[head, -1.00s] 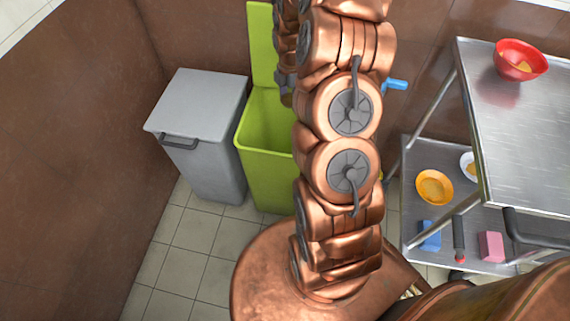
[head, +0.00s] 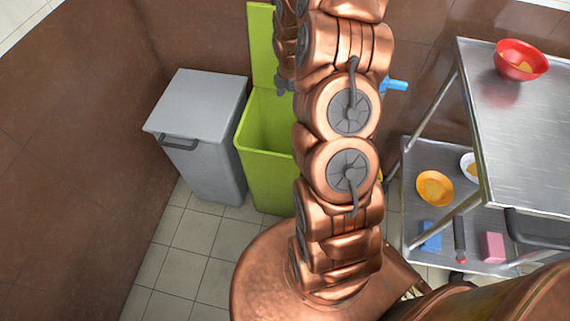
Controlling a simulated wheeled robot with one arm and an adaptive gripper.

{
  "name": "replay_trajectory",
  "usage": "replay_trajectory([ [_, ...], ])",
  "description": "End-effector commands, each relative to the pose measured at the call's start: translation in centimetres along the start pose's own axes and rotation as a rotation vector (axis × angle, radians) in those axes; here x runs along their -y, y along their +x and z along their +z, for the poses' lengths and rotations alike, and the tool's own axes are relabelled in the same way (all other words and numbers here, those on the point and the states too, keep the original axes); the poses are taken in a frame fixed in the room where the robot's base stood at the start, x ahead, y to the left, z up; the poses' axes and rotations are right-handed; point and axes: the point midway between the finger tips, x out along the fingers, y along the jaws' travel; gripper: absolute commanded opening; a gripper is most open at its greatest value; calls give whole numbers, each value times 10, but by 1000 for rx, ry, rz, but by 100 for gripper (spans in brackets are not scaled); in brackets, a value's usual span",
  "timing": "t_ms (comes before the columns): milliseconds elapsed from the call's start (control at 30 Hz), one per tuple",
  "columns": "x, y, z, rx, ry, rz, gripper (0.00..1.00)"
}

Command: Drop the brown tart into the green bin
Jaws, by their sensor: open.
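The green bin (head: 268,130) stands against the back wall with its lid raised. Its right part is hidden behind my copper arm. The visible inside of the bin looks empty, but its floor is partly out of sight. A small dark grey part of my gripper (head: 284,87) shows at the left edge of the arm, over the back of the bin opening. Most of the gripper is hidden by the arm links; it is open. No brown tart is visible in this view.
A grey bin (head: 203,95) with its lid shut stands left of the green one. At right, a steel cart (head: 525,135) carries a red bowl (head: 521,62) on top. Its lower shelf holds an orange bowl (head: 434,187), a blue block (head: 431,236) and a pink block (head: 491,247).

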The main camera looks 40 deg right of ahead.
Motion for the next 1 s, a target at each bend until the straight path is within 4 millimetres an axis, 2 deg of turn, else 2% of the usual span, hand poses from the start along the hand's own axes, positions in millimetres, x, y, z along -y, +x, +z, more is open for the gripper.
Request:
replay_trajectory([
  [133,0,-3,0,0,0,0,91],
  [267,-1,-16,0,0,0,2,91],
  [700,-1,-95,0,2,-1,5,91],
  [833,-1,-111,0,1,0,3,91],
  [1000,-1,-120,1,1,0,3,91],
])
